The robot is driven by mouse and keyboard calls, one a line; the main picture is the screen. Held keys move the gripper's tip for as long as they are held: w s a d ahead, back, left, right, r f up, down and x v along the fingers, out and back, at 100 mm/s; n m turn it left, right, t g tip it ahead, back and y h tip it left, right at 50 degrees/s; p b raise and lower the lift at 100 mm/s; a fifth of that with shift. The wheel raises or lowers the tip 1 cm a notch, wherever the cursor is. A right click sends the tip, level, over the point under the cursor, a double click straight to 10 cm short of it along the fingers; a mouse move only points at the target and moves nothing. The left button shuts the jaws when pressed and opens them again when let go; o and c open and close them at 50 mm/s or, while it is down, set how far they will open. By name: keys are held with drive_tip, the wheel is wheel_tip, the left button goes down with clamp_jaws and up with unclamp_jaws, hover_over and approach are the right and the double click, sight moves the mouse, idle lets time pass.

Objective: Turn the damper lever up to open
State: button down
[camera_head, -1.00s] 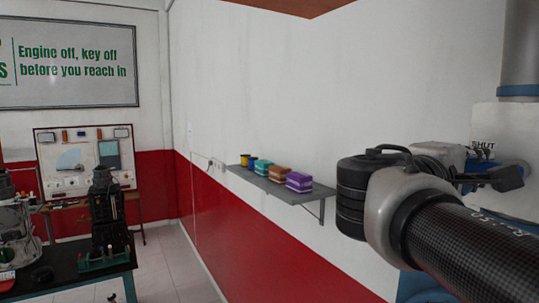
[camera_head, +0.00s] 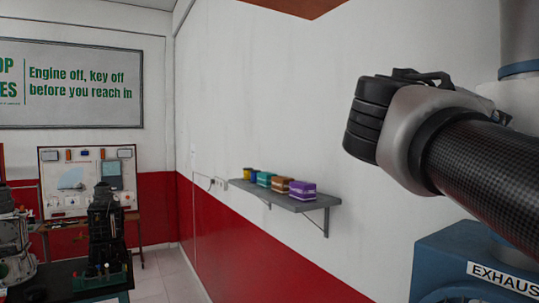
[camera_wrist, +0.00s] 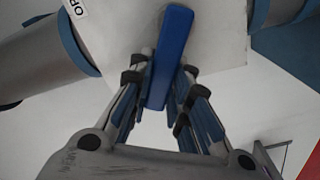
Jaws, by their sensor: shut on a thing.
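The damper lever (camera_wrist: 172,40) is a long blue bar in the wrist view, running from the top centre down between my fingers. My gripper (camera_wrist: 161,72) is shut on it, one finger on each side. A white plate (camera_wrist: 218,40) lies behind the lever. A partly cut-off label starting "OP" (camera_wrist: 77,10) is at the upper left of the wrist view. In the head view my wrist and forearm cover the fingers and the lever, so the lever's exact angle cannot be told there.
A grey duct with a blue band (camera_head: 519,68) rises at the right. A blue box labelled "EXHAUST" (camera_head: 450,262) stands below my forearm. A wall shelf (camera_head: 313,204) holds several coloured blocks. An engine on a bench (camera_head: 107,230) is at the left.

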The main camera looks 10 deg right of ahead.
drive_tip(key=m+b, duration=0.1)
drive_tip(key=s+m+b, duration=0.1)
drive_tip(key=m, duration=0.1)
drive_tip(key=shift+d+r+b, duration=0.15)
drive_tip(key=shift+r+b, duration=0.15)
drive_tip(key=shift+r, duration=0.05)
drive_tip(key=m+b, duration=0.1)
drive_tip(key=r+m+b, duration=0.1)
drive_tip(key=shift+s+d+m, duration=0.2)
drive_tip(key=shift+s+m, duration=0.1)
drive_tip(key=shift+s, duration=0.1)
drive_tip(key=m, duration=0.1)
drive_tip(key=s+m+b, duration=0.1)
drive_tip(key=m+b, duration=0.1)
drive_tip(key=shift+s+d+r, duration=0.2)
drive_tip(key=shift+d+r, duration=0.1)
drive_tip(key=shift+s+d+r+m+b, duration=0.15)
drive_tip(key=shift+s+m+b, duration=0.3)
drive_tip(key=shift+m, duration=0.4)
drive_tip(key=shift+s+d+r+m+b, duration=0.1)
drive_tip(key=shift+s+m+b, duration=0.1)
drive_tip(key=shift+m+b, duration=0.5)
drive_tip(key=shift+m, duration=0.25)
drive_tip(key=c, duration=1.5)
unclamp_jaws()
drive_tip(key=shift+a, duration=0.1)
